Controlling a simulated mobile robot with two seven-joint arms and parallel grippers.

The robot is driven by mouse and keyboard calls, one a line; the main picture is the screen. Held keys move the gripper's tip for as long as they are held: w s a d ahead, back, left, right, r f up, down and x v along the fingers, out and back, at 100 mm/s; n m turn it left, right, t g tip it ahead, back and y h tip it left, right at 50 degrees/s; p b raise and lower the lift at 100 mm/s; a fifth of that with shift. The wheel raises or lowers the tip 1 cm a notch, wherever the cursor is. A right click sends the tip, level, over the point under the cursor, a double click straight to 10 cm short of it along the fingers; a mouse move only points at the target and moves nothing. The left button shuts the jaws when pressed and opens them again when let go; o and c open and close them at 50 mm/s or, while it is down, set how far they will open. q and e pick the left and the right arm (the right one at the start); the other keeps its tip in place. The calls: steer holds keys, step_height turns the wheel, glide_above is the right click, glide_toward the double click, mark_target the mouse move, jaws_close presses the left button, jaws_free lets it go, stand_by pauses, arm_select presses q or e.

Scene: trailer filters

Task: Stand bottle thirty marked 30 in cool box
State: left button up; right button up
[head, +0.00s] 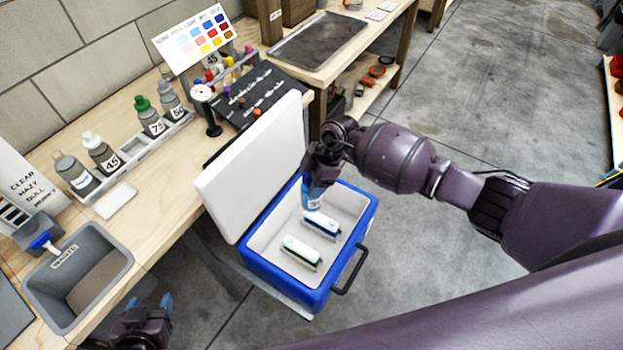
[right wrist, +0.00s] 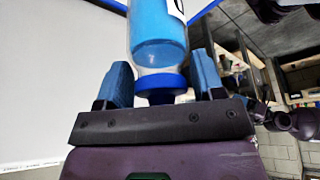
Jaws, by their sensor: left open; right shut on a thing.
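My right gripper (head: 317,178) is shut on a blue bottle, held over the open cool box (head: 272,281). The bottle (head: 312,201) carries a white label, partly legible as starting with 3. It hangs base down, slightly tilted. In the right wrist view the bottle (right wrist: 160,42) shows clear blue sides and a blue cap end between the blue fingertips (right wrist: 163,85). From the head view I cannot tell whether its base touches anything. The cool box is blue with a white inside, and its white lid (head: 253,165) stands open. My left gripper (head: 150,303) is open and empty at the lower left.
Two white blocks (head: 301,252) lie inside the cool box, with bare floor around them. A workbench (head: 160,215) on the left holds a rack of bottles (head: 150,140), a grey waste bin (head: 115,255) and a colour chart (head: 195,40). The concrete floor (head: 480,100) is clear beyond my right arm.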

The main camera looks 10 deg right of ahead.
mark_target(312, 206)
steer(key=shift+f, duration=0.2)
step_height(312, 206, down, 3)
steer(key=b, duration=0.3)
step_height(312, 206, down, 4)
steer(key=b, duration=0.3)
steer(key=shift+b, duration=0.4)
step_height(312, 206, down, 2)
steer(key=shift+f+b, duration=0.25)
steer(key=shift+b, duration=0.8)
step_height(312, 206, down, 3)
steer(key=shift+r+b, duration=0.2)
steer(key=shift+b, duration=0.8)
arm_select(q)
step_height(312, 206, down, 18)
steer(key=g+b, duration=0.1)
steer(key=b, duration=0.6)
steer(key=shift+s+d+r+g, duration=0.25)
steer(key=shift+s+d+g, duration=0.05)
steer(key=shift+s, duration=0.15)
arm_select(e)
step_height(312, 206, down, 13)
